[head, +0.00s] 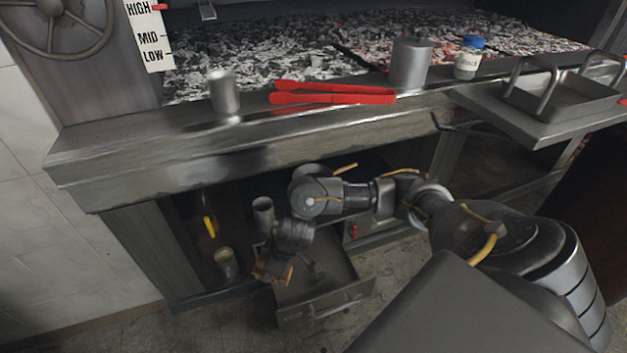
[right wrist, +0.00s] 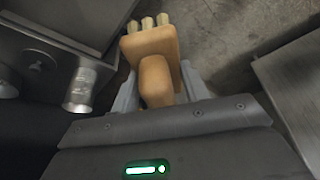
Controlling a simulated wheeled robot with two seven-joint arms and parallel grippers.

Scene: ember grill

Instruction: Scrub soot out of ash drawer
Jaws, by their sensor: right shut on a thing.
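The ash drawer (head: 325,309) is pulled out below the grill, an open grey metal tray with a handle on its front. Its floor looks dark in places; I cannot tell soot from shadow. My right gripper (head: 274,268) is at the drawer's left side, shut on a brush. In the right wrist view the brush (right wrist: 155,75) has a tan wooden body and pale bristle tufts at its far end, between the two grey fingers of the gripper (right wrist: 160,92). I cannot tell whether the bristles touch the drawer. My left gripper is not in view.
A metal cup (head: 263,216) and a second container (head: 226,264) stand under the grill, left of the drawer. A tray (head: 570,102) sits at right.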

